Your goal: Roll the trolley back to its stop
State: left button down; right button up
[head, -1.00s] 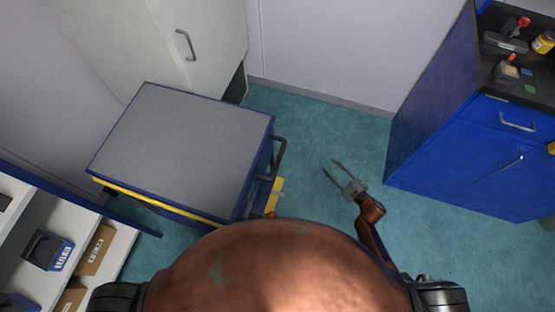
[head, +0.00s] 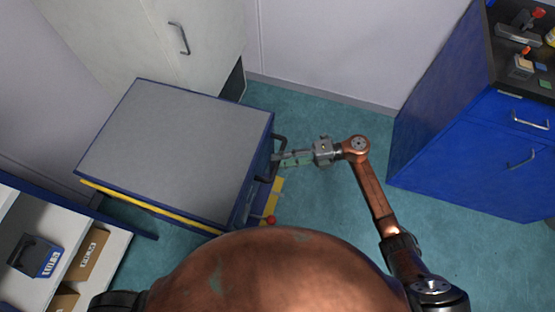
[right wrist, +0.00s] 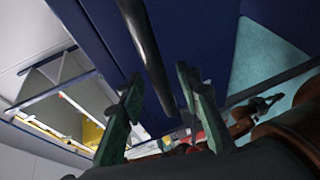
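The trolley (head: 180,150) has a grey top, a blue frame and a yellow edge strip, and stands left of centre in the head view. Its dark handle (head: 281,146) is on its right side. My right gripper (head: 277,158) is at the handle with its fingers pointing left. In the right wrist view the dark handle bar (right wrist: 147,45) runs between the two spread fingers (right wrist: 160,88); no clear grip shows. My left gripper is outside the head view; a small dark pronged shape in the right wrist view may be it. No stop can be made out clearly.
A yellow floor marking (head: 277,190) and a red knob (head: 271,220) are by the trolley's right side. A pale cabinet (head: 150,40) stands behind, white shelves (head: 110,255) at lower left, a blue cabinet (head: 450,150) at right.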

jog(key=shift+a+f, duration=0.1)
jog(key=shift+a, duration=0.6)
jog(key=shift+c, duration=0.7)
grip_shut()
